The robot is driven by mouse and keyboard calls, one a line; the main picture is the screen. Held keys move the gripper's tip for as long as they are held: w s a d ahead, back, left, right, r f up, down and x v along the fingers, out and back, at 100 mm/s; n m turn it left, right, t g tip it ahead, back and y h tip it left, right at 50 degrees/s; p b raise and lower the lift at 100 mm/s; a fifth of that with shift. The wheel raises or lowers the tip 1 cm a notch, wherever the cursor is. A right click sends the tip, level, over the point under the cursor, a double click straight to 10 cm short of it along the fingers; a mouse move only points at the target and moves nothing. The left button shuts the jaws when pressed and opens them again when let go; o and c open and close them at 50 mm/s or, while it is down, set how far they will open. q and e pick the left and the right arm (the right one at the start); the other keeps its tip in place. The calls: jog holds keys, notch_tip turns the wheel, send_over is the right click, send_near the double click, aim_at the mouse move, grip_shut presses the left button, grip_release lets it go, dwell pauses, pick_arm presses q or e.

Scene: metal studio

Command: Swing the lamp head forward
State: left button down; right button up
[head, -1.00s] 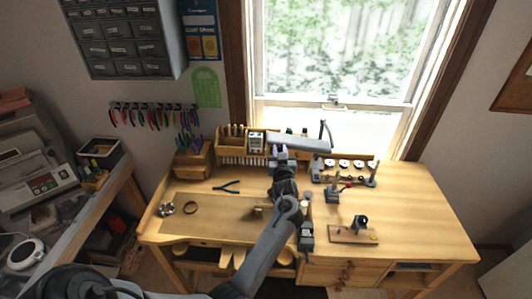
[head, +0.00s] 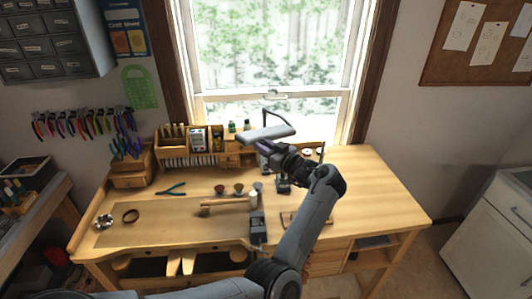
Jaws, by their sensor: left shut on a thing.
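The lamp head (head: 267,133) is a long pale grey bar above the back of the wooden workbench, tilted slightly up to the right. The exact finger contact is small and hard to see. My right gripper is not in view.
The workbench (head: 380,190) is clear at its right. A dark grey vise (head: 258,228) sits at the front edge. A window is behind.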

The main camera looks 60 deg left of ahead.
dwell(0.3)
pick_arm(q)
jog(key=c, duration=0.9)
grip_release()
jog(key=shift+c, duration=0.2)
jog(key=w+d+b, duration=0.1)
jog(key=d+b, duration=0.2)
jog(key=d, duration=0.7)
jog(key=shift+w+d, duration=0.3)
jog(key=shift+w, duration=0.05)
jog(key=shift+r, duration=0.1)
